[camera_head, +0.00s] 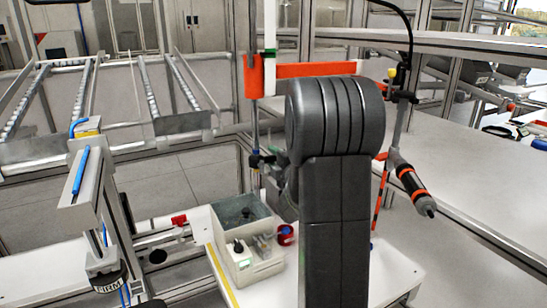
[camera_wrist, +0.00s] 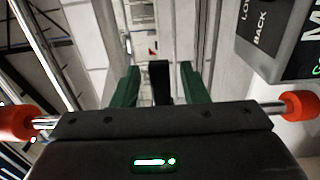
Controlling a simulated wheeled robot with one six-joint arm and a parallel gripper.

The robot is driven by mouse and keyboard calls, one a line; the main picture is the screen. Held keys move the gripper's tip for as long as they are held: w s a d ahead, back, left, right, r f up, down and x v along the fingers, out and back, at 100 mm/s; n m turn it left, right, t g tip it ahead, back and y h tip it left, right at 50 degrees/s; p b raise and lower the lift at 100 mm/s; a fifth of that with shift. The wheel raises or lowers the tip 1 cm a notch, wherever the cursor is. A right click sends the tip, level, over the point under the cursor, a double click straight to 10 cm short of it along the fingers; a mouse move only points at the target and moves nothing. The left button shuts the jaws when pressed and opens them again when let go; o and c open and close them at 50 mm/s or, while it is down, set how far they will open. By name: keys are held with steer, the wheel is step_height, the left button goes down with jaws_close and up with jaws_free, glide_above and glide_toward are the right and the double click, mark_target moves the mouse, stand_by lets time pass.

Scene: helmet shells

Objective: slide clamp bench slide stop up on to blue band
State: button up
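My gripper (camera_wrist: 160,85) shows in the wrist view as two green fingers standing apart. A dark block shows between them with gaps on both sides, so nothing is seen gripped. In the head view my dark arm hides most of the gripper. At the left of the head view stands a pale upright fixture (camera_head: 92,190) with a blue lever-like piece (camera_head: 81,172). I cannot tell for sure which part is the slide stop or the blue band.
A pale box with a clear-topped bin (camera_head: 243,225) stands on the white bench (camera_head: 400,275), with a red and blue round part (camera_head: 286,235) beside it. An orange-banded tool (camera_head: 411,185) hangs at right. A grey labelled panel (camera_wrist: 275,35) is near the gripper's right.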

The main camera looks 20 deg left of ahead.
steer(key=shift+w+a, duration=0.2)
steer(key=shift+a, duration=0.05)
jaws_close()
steer(key=shift+r, duration=3.2)
steer(key=shift+c, duration=0.3)
jaws_free()
steer(key=shift+o, duration=0.3)
steer(key=shift+f, duration=0.1)
